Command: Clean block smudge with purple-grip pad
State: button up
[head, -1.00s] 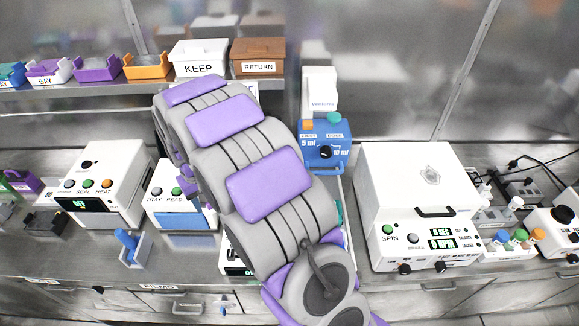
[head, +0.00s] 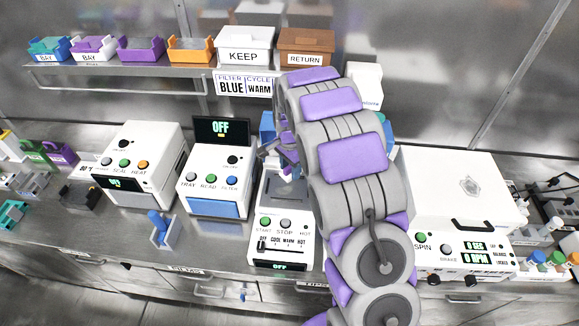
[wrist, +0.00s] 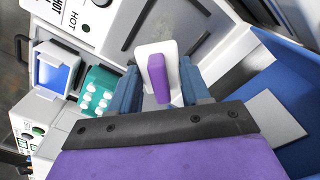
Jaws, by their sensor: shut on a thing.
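In the wrist view my gripper (wrist: 160,88) is shut on the purple grip (wrist: 158,78) of a pad with a white base (wrist: 157,50). The pad is over the grey top of a white block unit, whose HOT label shows. I cannot tell whether the pad touches it. In the head view the block unit (head: 284,223), with START and STOP buttons and an OFF display, stands left of my arm, its grey block (head: 287,188) partly in view. My gripper (head: 276,152) is small there, near the unit's back. I cannot make out a smudge.
A teal rack with white caps (wrist: 98,92) and a blue-faced item (wrist: 57,72) are near my gripper. A blue wall (wrist: 290,110) is close on the right. A white reader (head: 222,178) and a centrifuge (head: 455,190) flank the block unit. A shelf holds KEEP (head: 245,57) and RETURN (head: 305,59) bins.

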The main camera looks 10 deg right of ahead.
jog(key=shift+d+f+b, duration=0.15)
jog(key=shift+d+f, duration=0.2)
jog(key=shift+d, duration=0.2)
jog(key=shift+d+f+b, duration=0.15)
jog(key=shift+d+f, duration=0.15)
jog(key=shift+d, duration=0.25)
jog(key=shift+d+f, duration=0.15)
jog(key=shift+f, duration=0.2)
jog(key=shift+f+b, duration=0.3)
jog(key=shift+f, duration=0.1)
jog(key=a+f, duration=0.1)
jog(key=a+f+b, duration=0.1)
jog(key=f, duration=0.1)
jog(key=shift+f, duration=0.1)
jog(key=shift+d, duration=0.8)
jog(key=shift+a+f, duration=0.1)
jog(key=shift+a, duration=0.6)
jog(key=shift+d+f, duration=0.3)
jog(key=shift+d, duration=0.25)
jog(key=shift+f, duration=0.1)
